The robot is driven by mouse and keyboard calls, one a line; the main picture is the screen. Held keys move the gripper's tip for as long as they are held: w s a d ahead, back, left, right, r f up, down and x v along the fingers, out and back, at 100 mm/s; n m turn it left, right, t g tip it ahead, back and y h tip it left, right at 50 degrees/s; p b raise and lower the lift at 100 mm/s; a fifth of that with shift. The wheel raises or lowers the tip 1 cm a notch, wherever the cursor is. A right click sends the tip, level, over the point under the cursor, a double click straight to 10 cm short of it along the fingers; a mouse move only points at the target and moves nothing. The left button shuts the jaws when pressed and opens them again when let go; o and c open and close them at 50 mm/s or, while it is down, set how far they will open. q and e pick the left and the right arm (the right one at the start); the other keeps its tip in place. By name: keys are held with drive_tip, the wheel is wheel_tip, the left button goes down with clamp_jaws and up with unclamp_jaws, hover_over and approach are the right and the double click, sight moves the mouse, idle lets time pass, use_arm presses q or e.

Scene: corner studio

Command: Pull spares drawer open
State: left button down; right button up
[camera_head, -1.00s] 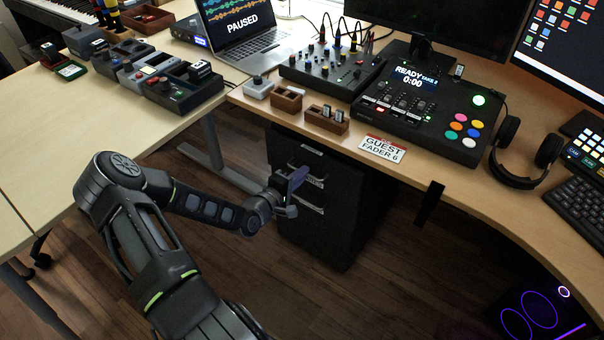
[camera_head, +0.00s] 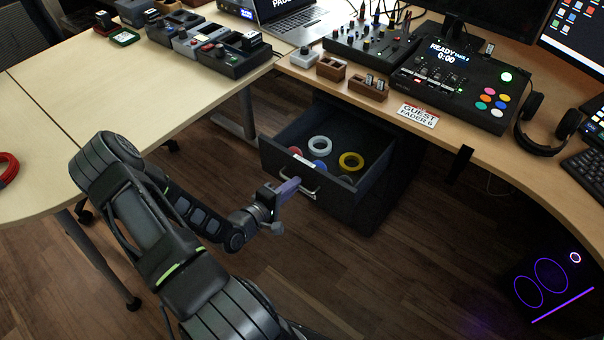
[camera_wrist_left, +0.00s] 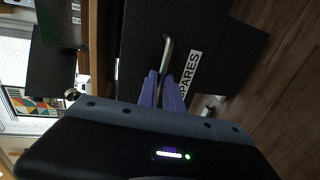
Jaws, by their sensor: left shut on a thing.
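The spares drawer (camera_head: 345,200) is the top drawer of a dark cabinet under the desk. It stands well open in the head view, with several tape rolls inside, including a white roll (camera_head: 319,143) and a yellow roll (camera_head: 351,160). In the left wrist view its front carries a white SPARES label (camera_wrist_left: 189,75) and a metal handle (camera_wrist_left: 166,52). My left gripper (camera_head: 286,190) is at the drawer's front, its purple fingers shut on the handle; they also show in the wrist view (camera_wrist_left: 163,92). My right gripper is not in view.
The wooden desk (camera_head: 385,119) overhangs the cabinet, with a mixer console (camera_head: 450,85) and headphones (camera_head: 541,122) on it. A light table (camera_head: 120,100) stands to the left. The wooden floor in front of the drawer is clear.

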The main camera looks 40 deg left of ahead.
use_arm(q)
drive_tip(key=shift+f+v, duration=0.2)
drive_tip(key=shift+v, duration=0.65)
drive_tip(key=shift+f+v, duration=0.15)
drive_tip(key=shift+v, duration=0.7)
drive_tip(key=shift+s, duration=0.1)
drive_tip(key=c, duration=1.5)
unclamp_jaws()
drive_tip(key=p+v, duration=0.1)
drive_tip(key=v, duration=0.6)
drive_tip(key=shift+s, duration=0.35)
drive_tip(key=shift+d, duration=0.1)
